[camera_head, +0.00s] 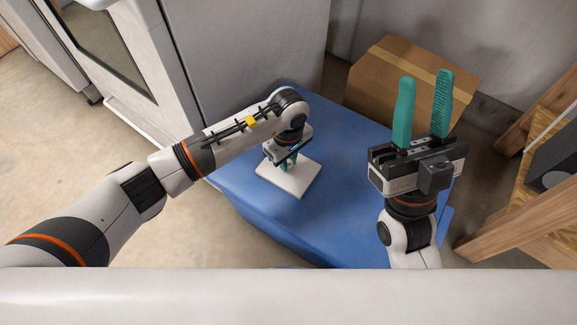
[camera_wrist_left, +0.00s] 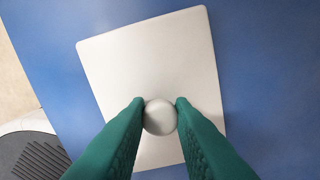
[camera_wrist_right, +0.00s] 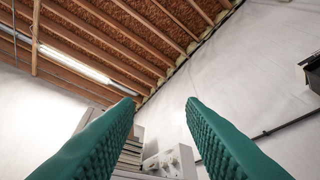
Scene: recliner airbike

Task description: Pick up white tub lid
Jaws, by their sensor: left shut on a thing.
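My left gripper (camera_wrist_left: 160,108) is shut on the knob (camera_wrist_left: 160,117), with one green finger on each side. From these frames I cannot tell whether the lid touches the blue surface. My right gripper (camera_head: 423,95) points upward at the right, open and empty, and its green fingers (camera_wrist_right: 163,105) stand apart.
The blue surface (camera_head: 245,200) has free room around the lid. A cardboard box (camera_head: 375,80) stands behind it at the right. A white appliance (camera_head: 245,50) stands at the back left. A wooden frame (camera_head: 520,205) is at the far right.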

